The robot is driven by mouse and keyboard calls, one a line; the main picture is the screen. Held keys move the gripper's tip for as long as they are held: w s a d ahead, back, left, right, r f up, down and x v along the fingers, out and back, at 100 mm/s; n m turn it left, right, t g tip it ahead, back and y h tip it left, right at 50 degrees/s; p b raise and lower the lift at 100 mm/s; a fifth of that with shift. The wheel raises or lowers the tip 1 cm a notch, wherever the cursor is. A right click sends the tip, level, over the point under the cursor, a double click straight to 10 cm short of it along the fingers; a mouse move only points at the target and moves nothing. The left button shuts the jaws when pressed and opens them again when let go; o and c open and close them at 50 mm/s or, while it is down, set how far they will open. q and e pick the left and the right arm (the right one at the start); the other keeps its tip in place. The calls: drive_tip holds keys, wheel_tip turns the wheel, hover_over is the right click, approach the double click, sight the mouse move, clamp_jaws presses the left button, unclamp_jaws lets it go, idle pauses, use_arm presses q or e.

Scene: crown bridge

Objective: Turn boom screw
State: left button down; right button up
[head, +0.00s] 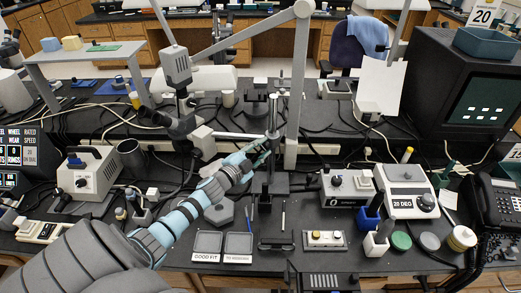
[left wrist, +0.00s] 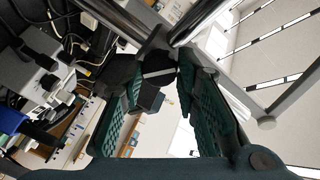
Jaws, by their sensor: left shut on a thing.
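The boom stand has a slim upright post (head: 273,112) and a light horizontal boom (head: 236,135) meeting near its middle. My left gripper (head: 262,152) reaches up to this joint from the lower left. In the left wrist view, two shiny metal bars (left wrist: 207,18) meet at a dark clamp. The boom screw (left wrist: 157,62), a dark knob with a light band, sits at that clamp between the green padded fingers of my left gripper (left wrist: 160,85). The fingers are shut on it. In the head view the screw is mostly hidden by the gripper. My right gripper is not seen.
A microscope head (head: 178,65) on a jointed arm stands left of the boom. Two labelled trays (head: 207,246), a control box (head: 347,188) and a dial unit (head: 405,188) crowd the bench below. A grey lamp post (head: 297,100) rises close right of the stand.

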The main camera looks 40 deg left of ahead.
use_arm(q)
drive_tip(key=shift+m, duration=0.3)
drive_tip(key=c, duration=1.2)
unclamp_jaws()
